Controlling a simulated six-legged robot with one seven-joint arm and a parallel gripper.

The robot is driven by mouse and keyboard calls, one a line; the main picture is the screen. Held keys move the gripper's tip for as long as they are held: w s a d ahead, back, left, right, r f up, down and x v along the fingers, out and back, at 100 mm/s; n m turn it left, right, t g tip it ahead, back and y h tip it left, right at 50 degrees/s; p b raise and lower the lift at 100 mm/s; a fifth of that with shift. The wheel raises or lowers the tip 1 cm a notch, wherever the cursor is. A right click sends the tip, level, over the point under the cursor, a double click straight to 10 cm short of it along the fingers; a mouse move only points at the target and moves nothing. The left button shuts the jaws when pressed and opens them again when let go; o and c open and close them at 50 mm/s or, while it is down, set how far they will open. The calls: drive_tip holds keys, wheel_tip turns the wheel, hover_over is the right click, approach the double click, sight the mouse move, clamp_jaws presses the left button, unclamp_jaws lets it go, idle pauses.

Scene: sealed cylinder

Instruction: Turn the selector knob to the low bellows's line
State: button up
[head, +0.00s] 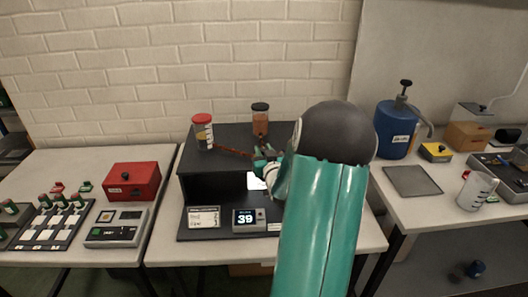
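A black bench apparatus (205,180) stands on the middle table. A red-lidded clear vessel (202,138) with amber contents at its bottom stands at its top left. A dark-lidded vessel (261,122) with red-brown contents stands further back. A thin reddish-brown line (232,151) runs from near the left vessel to my gripper (264,168). My gripper is over the middle of the apparatus, small and partly covered by my arm; its finger opening is unclear. I cannot make out the selector knob or a bellows; my arm hides the apparatus's right side.
A display reading 39 (249,219) and a written card (204,217) sit at the apparatus's front. The left table holds a red box (133,181) and a grey device (117,228). The right table holds a blue container (396,130) and a measuring jug (477,190).

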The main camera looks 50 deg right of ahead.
drive_tip(key=shift+c, duration=1.2)
drive_tip(key=shift+n+t+y, duration=0.3)
drive_tip(key=shift+n+y, duration=0.1)
drive_tip(key=shift+y, duration=0.1)
drive_tip(key=n+t+y, duration=0.1)
drive_tip(key=n+y, duration=0.1)
drive_tip(key=y, duration=0.1)
drive_tip(key=n+t+y, duration=0.1)
drive_tip(key=n+y, duration=0.1)
drive_tip(key=y, duration=0.1)
drive_tip(key=shift+t, duration=0.3)
drive_tip(key=n+y, duration=0.2)
drive_tip(key=y, duration=0.1)
drive_tip(key=n+y, duration=0.2)
drive_tip(key=y, duration=0.2)
drive_tip(key=shift+n, duration=0.3)
drive_tip(key=shift+n+g+y, duration=0.5)
drive_tip(key=shift+n+y, duration=0.7)
drive_tip(key=shift+y, duration=0.6)
drive_tip(key=o, duration=1)
drive_tip(key=shift+c, duration=0.2)
